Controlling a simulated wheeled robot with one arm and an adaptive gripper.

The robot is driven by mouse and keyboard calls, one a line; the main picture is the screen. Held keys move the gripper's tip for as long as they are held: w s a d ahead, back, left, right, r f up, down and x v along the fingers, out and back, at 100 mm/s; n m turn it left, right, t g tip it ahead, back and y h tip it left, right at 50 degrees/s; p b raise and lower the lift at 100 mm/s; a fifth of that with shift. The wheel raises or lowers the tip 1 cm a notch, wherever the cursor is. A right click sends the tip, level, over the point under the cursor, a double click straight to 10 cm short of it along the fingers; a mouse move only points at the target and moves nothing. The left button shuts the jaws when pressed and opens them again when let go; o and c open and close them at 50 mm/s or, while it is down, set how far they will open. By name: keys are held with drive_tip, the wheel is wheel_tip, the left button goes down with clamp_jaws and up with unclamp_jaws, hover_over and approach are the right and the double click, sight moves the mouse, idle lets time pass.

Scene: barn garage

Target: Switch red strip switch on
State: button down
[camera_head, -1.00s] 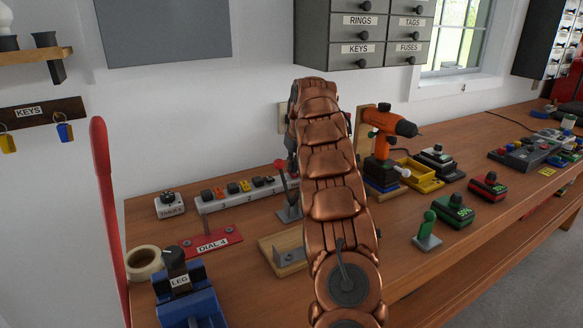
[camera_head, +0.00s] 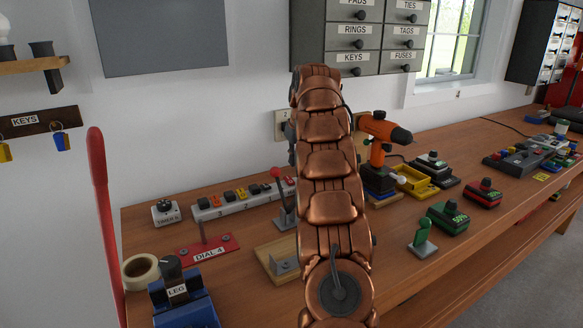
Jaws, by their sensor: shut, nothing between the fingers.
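A white power strip (camera_head: 232,205) with numbered sockets lies along the back left of the workbench. It carries several black and orange plugs or switches. Its right end runs behind my arm, and a small reddish patch shows there. I cannot make out a red switch clearly. My copper-coloured arm rises up the middle of the view and bends away toward the wall. My gripper's fingers are hidden behind it, so their place relative to the strip does not show.
A red-knobbed lever (camera_head: 279,196) stands in front of the strip. A red DIAL 4 plate (camera_head: 209,248), a timer box (camera_head: 166,212) and a blue LEG vise (camera_head: 184,303) are left. An orange drill (camera_head: 383,132) stands right of my arm.

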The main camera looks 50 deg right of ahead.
drive_tip(key=s+v, duration=0.1)
drive_tip(key=v, duration=0.6)
drive_tip(key=shift+a, duration=0.4)
drive_tip(key=shift+s, duration=0.15)
